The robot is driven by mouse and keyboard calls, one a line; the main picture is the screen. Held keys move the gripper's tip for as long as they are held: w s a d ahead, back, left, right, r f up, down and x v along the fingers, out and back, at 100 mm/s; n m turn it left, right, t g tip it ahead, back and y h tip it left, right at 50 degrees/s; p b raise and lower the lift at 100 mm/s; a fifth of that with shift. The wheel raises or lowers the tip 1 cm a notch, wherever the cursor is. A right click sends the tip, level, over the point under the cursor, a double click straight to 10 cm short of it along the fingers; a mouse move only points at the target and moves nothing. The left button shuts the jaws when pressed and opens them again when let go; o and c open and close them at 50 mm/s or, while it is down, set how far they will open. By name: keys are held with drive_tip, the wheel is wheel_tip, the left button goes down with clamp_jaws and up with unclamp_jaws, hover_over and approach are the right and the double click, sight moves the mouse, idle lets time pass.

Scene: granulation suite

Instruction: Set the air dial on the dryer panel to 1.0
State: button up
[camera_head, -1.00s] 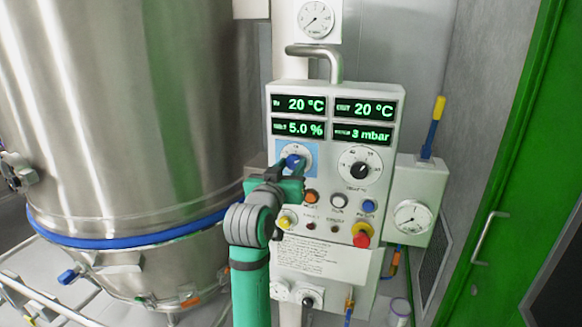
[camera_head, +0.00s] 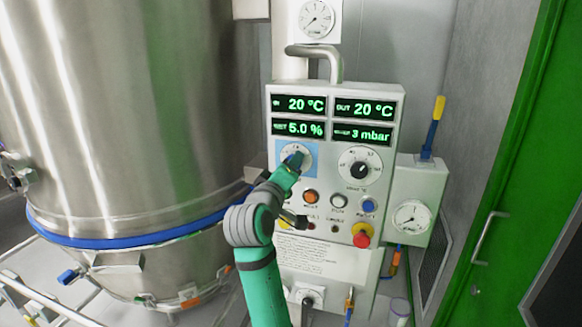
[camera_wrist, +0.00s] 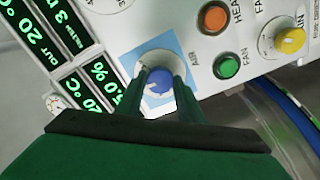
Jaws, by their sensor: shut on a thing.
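The dryer panel (camera_head: 386,97) is a white box with green displays. Its air dial (camera_wrist: 158,82) has a blue knob on a light blue square at the panel's left. In the head view the dial (camera_head: 283,150) is partly hidden behind my gripper. My gripper (camera_head: 292,161) reaches the dial from the front. In the wrist view my gripper's (camera_wrist: 160,87) two fingers stand on either side of the blue knob and are shut on it. The word AIR shows beside the dial. The dial's reading is hidden by the fingers.
A black-knobbed dial (camera_head: 359,168) sits right of the air dial. Below are an orange button (camera_head: 311,197), a blue button (camera_head: 369,205) and a red emergency knob (camera_head: 361,240). A large steel vessel (camera_head: 120,120) stands close on the left.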

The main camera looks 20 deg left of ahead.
drive_tip(key=n, duration=1.3)
drive_tip(key=shift+f+n, duration=0.1)
drive_tip(key=shift+n, duration=0.3)
drive_tip(key=o, duration=1.1)
drive_tip(key=shift+c, duration=0.2)
drive_tip(key=shift+s+a, duration=0.1)
drive_tip(key=s, duration=1)
drive_tip(key=shift+s, duration=0.35)
